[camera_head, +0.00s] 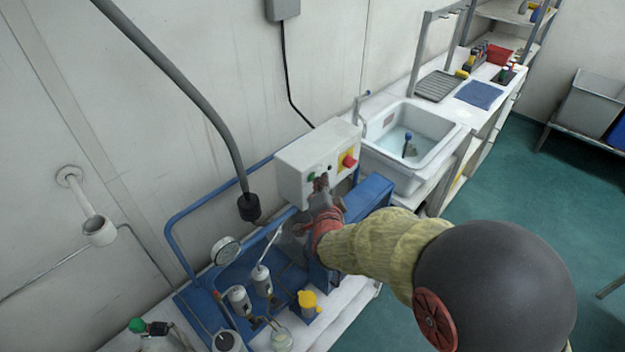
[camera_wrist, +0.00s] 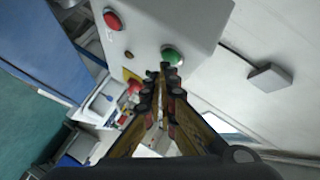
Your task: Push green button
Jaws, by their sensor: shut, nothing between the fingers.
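The green button (camera_wrist: 172,55) is on the front of a light grey control box (camera_head: 300,165); it also shows in the head view (camera_head: 311,177), just left of my fingertips. My gripper (camera_head: 321,184) is shut and empty, right in front of the box. In the wrist view its fingertips (camera_wrist: 167,72) point at the box face just below the green button and overlap its lower edge. I cannot tell whether they touch the button.
A red button (camera_wrist: 113,19) and a red-and-yellow switch (camera_head: 348,161) share the box. Below is a blue frame (camera_head: 190,255) with a gauge (camera_head: 225,250) and cylinders. A hose (camera_head: 190,90) hangs at the left. A sink (camera_head: 420,135) stands behind, at the right.

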